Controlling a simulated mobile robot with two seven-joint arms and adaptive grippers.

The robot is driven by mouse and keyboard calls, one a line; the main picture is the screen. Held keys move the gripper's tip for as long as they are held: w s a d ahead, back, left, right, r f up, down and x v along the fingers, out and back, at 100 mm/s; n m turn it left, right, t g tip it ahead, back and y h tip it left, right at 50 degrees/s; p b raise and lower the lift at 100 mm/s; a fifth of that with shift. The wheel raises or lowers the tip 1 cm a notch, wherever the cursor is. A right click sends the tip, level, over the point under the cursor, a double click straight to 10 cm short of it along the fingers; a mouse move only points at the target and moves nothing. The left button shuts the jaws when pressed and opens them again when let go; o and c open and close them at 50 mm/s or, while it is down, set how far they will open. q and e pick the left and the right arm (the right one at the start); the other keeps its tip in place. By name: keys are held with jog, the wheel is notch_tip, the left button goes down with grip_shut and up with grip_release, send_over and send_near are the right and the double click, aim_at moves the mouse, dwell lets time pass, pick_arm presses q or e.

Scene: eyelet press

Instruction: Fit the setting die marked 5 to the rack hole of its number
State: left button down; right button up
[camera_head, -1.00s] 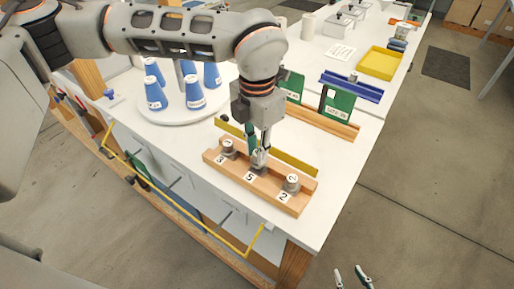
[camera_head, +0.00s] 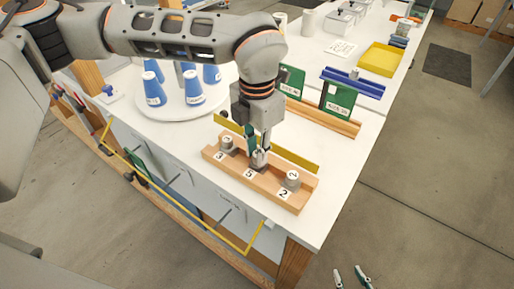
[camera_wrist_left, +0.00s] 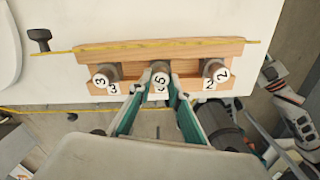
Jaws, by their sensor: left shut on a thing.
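The wooden rack (camera_head: 296,207) lies on the white table, with labels 3, 5 and 2 along its front. My left gripper (camera_head: 258,157) is shut on the grey setting die marked 5 (camera_wrist_left: 160,76), over the middle place labelled 5. The die is upright between the fingertips in the left wrist view (camera_wrist_left: 160,90). Its lower end is hidden, so I cannot tell how deep it sits. The die marked 3 (camera_head: 227,145) and the die marked 2 (camera_head: 292,179) stand at their numbers on either side. My right gripper (camera_head: 351,278) is open and empty, low at the bottom edge.
A yellow strip (camera_head: 296,158) runs behind the rack. Blue cups (camera_head: 194,94) stand on a white round tray at left. Green plates in a wooden holder (camera_head: 341,124) and a yellow tray (camera_head: 381,62) lie farther back. The table's front right edge is close to the rack.

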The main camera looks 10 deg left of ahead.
pick_arm(q)
jog(key=shift+f, duration=0.35)
jog(key=c, duration=1.8)
grip_release()
jog(key=shift+r, duration=0.2)
jog(key=shift+r+p, duration=1.3)
jog(key=shift+r, duration=1.1)
jog(key=shift+s+f, duration=0.1)
jog(key=shift+s, duration=0.05)
